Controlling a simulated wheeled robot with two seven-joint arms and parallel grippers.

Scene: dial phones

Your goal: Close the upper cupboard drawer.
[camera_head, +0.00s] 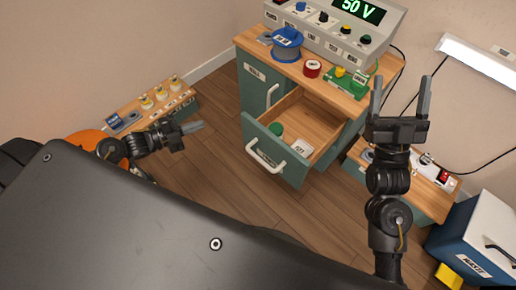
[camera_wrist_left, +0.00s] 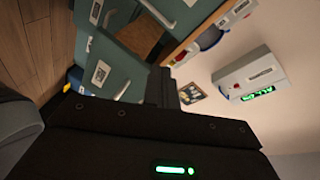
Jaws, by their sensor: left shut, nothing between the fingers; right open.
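The upper drawer (camera_head: 262,150) of the teal cupboard (camera_head: 254,85) is pulled out toward me in the head view. My right gripper (camera_head: 401,88) is open and empty, pointing up, to the right of the drawer. The left wrist view shows teal fronts (camera_wrist_left: 125,60) sideways beyond the gripper.
The cupboard's wooden top holds a blue spool (camera_head: 287,46), a red roll (camera_head: 312,68), a green board (camera_head: 346,82) and a grey power unit (camera_head: 336,30). A low shelf (camera_head: 150,108) stands left; a blue box (camera_head: 478,240) stands right. Open floor lies before the drawer.

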